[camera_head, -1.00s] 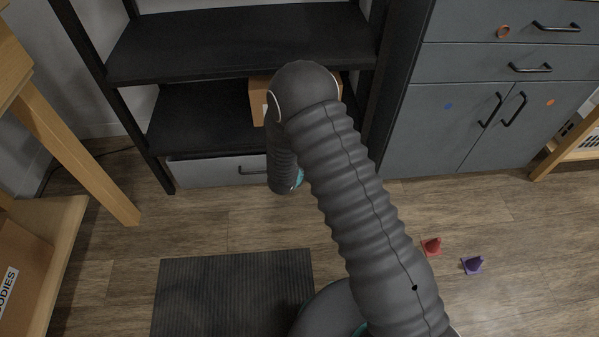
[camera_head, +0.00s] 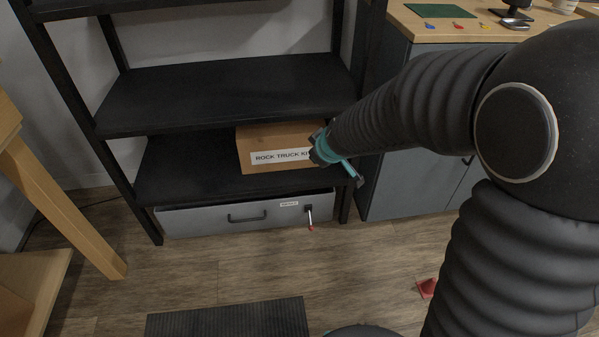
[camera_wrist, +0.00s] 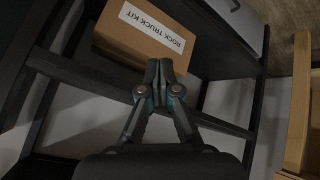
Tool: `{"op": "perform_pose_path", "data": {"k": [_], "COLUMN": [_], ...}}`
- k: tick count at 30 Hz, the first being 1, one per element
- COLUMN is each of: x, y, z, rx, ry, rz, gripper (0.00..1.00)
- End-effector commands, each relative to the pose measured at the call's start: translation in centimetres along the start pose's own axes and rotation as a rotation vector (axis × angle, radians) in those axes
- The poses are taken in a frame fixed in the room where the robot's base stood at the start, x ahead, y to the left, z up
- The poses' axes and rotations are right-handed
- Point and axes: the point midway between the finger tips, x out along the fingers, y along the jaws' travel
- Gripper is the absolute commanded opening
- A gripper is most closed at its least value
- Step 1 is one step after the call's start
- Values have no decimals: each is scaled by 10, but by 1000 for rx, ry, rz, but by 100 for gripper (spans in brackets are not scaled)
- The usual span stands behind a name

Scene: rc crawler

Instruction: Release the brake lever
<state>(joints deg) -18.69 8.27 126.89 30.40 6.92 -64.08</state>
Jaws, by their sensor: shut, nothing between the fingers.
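A small dark lever with a red tip (camera_head: 310,218) hangs down at the right end of the grey drawer front (camera_head: 185,222), under the lowest visible shelf, in the head view. A small label (camera_head: 289,204) beside it is too small to read. My gripper (camera_head: 357,178) is above and to the right of the lever, apart from it, in front of the shelf's right post. In the wrist view my gripper (camera_wrist: 158,72) is shut and empty, its fingertips overlapping the cardboard box in the picture. The lever cannot be made out in the wrist view.
A cardboard box marked ROCK TRUCK KIT (camera_head: 255,140) sits on the black shelf (camera_head: 165,180), close to my gripper. A grey cabinet (camera_head: 395,185) stands at right. A red cone (camera_head: 427,288) and a dark mat (camera_head: 230,318) are on the floor. The floor before the drawer is clear.

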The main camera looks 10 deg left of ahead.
Motion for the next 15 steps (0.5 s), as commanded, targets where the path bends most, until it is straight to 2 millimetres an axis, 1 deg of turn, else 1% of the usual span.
{"op": "perform_pose_path", "data": {"k": [1,3,8,9,11,15], "x": [-25,-54,-117,-132,-154,-202], "y": [6,9,11,10,8,0], "z": [4,12,37,45,58,91], "rx": [46,113,265,304,361,501], "ry": [4,-2,-33,-44,-62,-111], "rz": [0,-8,-13,-10,-3,29], "gripper": [0,0,0,0,0,0]}}
